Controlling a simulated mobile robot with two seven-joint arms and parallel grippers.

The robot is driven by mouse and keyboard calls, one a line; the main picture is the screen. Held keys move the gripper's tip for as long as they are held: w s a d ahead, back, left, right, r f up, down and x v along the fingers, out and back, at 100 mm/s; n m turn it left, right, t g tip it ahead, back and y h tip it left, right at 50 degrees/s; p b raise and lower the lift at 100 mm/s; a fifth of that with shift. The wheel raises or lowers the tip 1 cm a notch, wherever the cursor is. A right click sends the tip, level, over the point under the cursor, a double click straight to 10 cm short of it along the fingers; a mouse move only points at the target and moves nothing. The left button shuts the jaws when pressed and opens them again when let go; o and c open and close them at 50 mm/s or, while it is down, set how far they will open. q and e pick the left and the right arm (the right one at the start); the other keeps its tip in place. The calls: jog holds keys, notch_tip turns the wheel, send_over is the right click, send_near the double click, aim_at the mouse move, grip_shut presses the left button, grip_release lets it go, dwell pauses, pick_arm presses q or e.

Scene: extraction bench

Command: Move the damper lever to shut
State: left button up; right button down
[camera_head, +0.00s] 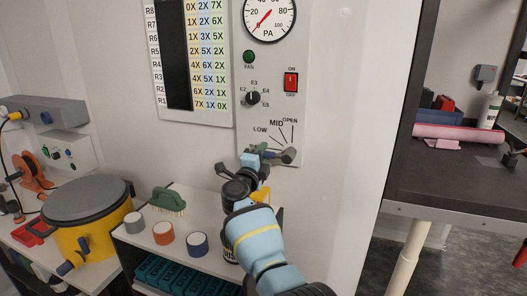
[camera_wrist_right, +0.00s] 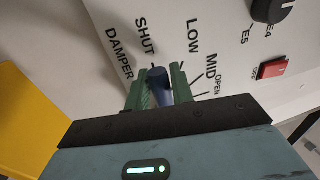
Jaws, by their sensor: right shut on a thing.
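The damper lever is on the white wall panel, below the pressure gauge. Its grey pivot end (camera_head: 289,155) shows just right of my right gripper (camera_head: 264,152), under the OPEN mark. The right gripper is shut on the lever, whose dark blue grip (camera_wrist_right: 158,86) is between its green fingers in the right wrist view (camera_wrist_right: 160,92). The lever reaches left from its pivot, past the LOW line. In the wrist view the grip lies near the SHUT label (camera_wrist_right: 145,36); whether it is exactly on that mark I cannot tell. My left gripper is not in view.
Above the lever are a selector knob (camera_head: 253,98), a red switch (camera_head: 291,82) and the gauge (camera_head: 269,16). Below, a white shelf (camera_head: 205,262) holds a green brush (camera_head: 168,201) and several rolls. A yellow drum (camera_head: 95,235) stands left. A dark bench (camera_head: 460,185) is right.

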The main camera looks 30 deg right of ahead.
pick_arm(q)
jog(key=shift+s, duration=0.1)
pick_arm(e)
jog(key=shift+f, duration=0.1)
jog(key=c, duration=1.2)
grip_release()
jog(key=shift+c, duration=0.2)
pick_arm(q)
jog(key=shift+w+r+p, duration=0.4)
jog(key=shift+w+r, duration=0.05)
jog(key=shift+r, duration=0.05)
pick_arm(e)
jog(key=v, duration=0.7)
jog(key=shift+s+a, duration=0.25)
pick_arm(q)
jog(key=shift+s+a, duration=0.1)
pick_arm(e)
jog(key=shift+f, duration=0.15)
